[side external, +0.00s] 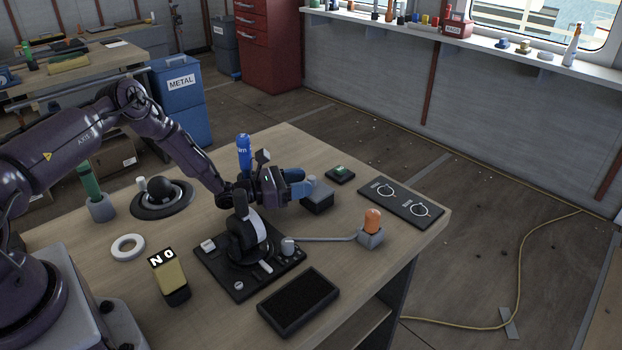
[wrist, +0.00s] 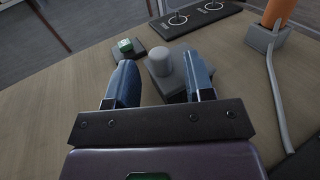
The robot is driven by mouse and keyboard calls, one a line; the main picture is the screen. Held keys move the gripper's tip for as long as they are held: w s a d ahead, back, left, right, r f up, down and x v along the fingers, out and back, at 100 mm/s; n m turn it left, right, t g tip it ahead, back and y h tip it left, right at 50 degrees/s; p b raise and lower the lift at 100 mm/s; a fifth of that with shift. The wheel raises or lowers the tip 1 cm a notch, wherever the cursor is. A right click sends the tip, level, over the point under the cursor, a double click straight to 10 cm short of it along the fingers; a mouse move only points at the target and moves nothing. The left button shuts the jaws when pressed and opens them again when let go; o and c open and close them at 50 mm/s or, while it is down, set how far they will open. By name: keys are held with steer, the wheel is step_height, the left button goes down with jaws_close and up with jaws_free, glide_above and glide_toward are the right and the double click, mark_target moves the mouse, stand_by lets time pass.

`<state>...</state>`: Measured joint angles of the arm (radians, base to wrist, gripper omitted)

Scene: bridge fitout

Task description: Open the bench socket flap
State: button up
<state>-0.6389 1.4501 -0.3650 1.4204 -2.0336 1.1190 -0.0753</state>
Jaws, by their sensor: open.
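A dark grey box (side external: 318,200) with a paler grey rounded piece on it stands on the bench, right of my gripper in the side view. It looks like the bench socket, but I cannot clearly make out which part is its flap. In the wrist view the box (wrist: 189,76) lies beyond and partly behind the right finger, and its rounded piece (wrist: 160,63) shows between the fingers. My gripper (side external: 306,183) is open, with blue fingers held level close to the box. In the wrist view my gripper (wrist: 160,66) has nothing clamped in it. Contact with the box cannot be told.
A green-topped block (side external: 340,174) and a black panel with two ringed fittings (side external: 401,202) lie beyond. A black lever unit (side external: 249,250) stands in front; a grey rod runs from near it to an orange-topped holder (side external: 371,228). A blue bottle (side external: 244,152) stands behind my gripper.

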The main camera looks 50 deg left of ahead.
steer(key=shift+r+x, duration=0.2)
steer(key=shift+x, duration=1.25)
jaws_close()
